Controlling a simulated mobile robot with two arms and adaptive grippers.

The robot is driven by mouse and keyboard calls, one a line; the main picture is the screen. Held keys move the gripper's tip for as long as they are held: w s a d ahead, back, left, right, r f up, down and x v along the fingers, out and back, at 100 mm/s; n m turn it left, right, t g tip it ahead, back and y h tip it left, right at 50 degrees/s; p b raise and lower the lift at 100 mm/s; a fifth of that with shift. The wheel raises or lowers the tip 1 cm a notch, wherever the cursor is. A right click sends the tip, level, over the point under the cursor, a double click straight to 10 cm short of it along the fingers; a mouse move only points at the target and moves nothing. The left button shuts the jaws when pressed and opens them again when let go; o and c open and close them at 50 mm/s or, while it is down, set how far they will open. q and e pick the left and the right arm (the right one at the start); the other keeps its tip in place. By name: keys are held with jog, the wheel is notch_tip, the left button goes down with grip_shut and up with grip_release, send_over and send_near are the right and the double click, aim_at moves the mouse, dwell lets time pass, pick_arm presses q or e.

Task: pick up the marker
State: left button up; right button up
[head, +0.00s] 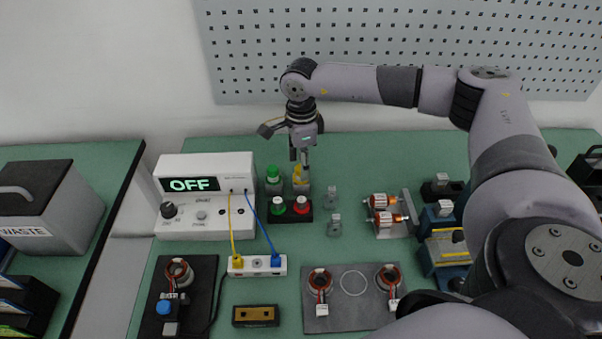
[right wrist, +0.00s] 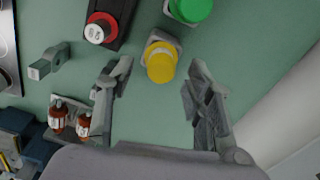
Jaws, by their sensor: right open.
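No thing is plainly labelled as a marker. A yellow-capped upright item (head: 297,175) stands at the back of the bench, right of a green-capped one (head: 273,178). In the right wrist view the yellow cap (right wrist: 161,64) lies between and slightly ahead of my fingertips, with the green cap (right wrist: 190,8) at the top edge. My right gripper (head: 299,158) is open and points down above the yellow-capped item, partly covering it. My left gripper is out of view.
A black holder with a green and a red button-like top (head: 300,205) stands just in front. A white meter reading OFF (head: 206,196) is to the left. Small grey fittings (head: 331,197) and copper-wound parts (head: 380,201) are to the right. A pegboard (head: 400,45) stands behind.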

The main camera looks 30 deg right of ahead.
jog(key=shift+f, duration=1.3)
jog(key=shift+c, duration=0.5)
grip_shut()
